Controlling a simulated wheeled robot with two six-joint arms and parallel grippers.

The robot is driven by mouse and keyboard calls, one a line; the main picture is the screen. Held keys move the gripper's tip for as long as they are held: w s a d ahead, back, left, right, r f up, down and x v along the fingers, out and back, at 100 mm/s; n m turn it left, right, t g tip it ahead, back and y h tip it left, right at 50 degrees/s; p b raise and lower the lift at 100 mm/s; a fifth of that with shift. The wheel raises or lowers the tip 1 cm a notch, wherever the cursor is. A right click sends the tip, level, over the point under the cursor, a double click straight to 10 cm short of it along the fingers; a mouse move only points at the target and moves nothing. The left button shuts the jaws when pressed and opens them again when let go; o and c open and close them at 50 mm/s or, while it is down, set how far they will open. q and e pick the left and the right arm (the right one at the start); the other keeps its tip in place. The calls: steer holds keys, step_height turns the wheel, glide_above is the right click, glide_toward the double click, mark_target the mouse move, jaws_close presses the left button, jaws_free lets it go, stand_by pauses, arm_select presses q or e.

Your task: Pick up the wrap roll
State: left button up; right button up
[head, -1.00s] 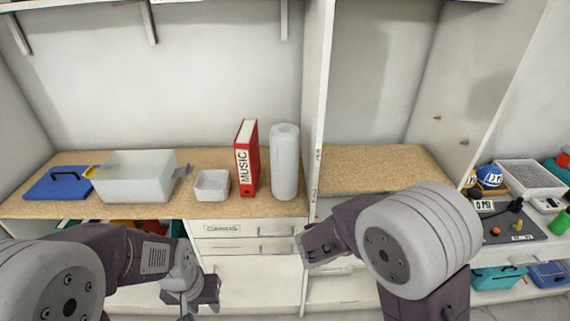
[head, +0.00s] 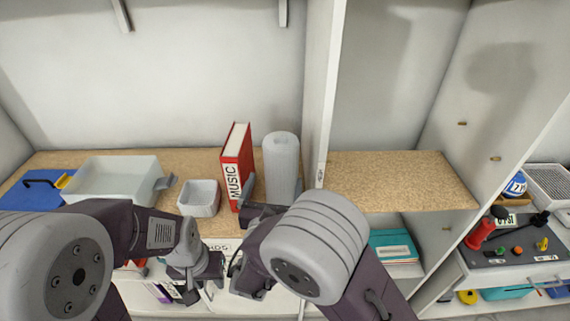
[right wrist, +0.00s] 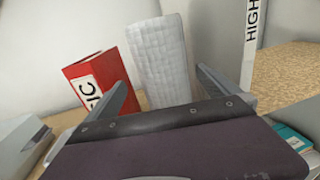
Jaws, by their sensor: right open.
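The wrap roll (head: 281,163) is a pale grey-white upright cylinder. It stands on the cork-coloured shelf, between the red binder and the upright panel. In the right wrist view the wrap roll (right wrist: 158,52) shows straight ahead, framed by the two spread fingers. My right gripper (head: 273,194) is open and empty, just in front of the roll; I cannot tell whether a finger touches it. The roll's base is partly hidden by my right arm in the head view. My left gripper (head: 203,290) hangs low in front of the drawers, apart from the roll; its jaws are unclear.
A red binder (head: 237,165) marked MUSIC stands close left of the roll. A small white bin (head: 199,198) and a larger grey bin (head: 115,180) are further left. The upright panel (head: 322,100) is close on the right. The shelf section (head: 395,180) beyond it is clear.

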mark_target(277, 175)
steer(key=shift+s+r, duration=0.15)
steer(key=shift+s, duration=0.05)
steer(key=shift+w+d+r+p, duration=0.15)
steer(key=shift+w+r+p, duration=0.25)
steer(key=shift+w, duration=0.2)
steer(key=shift+w+d+f, duration=0.1)
steer(key=shift+w+f, duration=0.1)
steer(key=shift+w, duration=0.3)
steer(key=shift+w+d+f, duration=0.1)
steer(key=shift+w+f, duration=0.05)
steer(key=shift+w, duration=0.65)
steer(key=w+p, duration=0.1)
steer(key=w+d, duration=0.1)
steer(key=w, duration=0.1)
steer(key=shift+w+r+p, duration=0.2)
steer(key=shift+w+p, duration=0.05)
steer(key=shift+p, duration=0.15)
steer(key=shift+w+d+f, duration=0.1)
steer(key=shift+w+f, duration=0.1)
steer(key=shift+w, duration=0.3)
steer(key=shift+s+r, duration=0.1)
steer(key=shift+s, duration=0.05)
steer(key=c, duration=1.3)
arm_select(q)
steer(key=r, duration=0.1)
steer(key=s+r, duration=0.1)
steer(key=r, duration=0.1)
steer(key=shift+a, duration=0.1)
arm_select(e)
steer(key=c, duration=0.5)
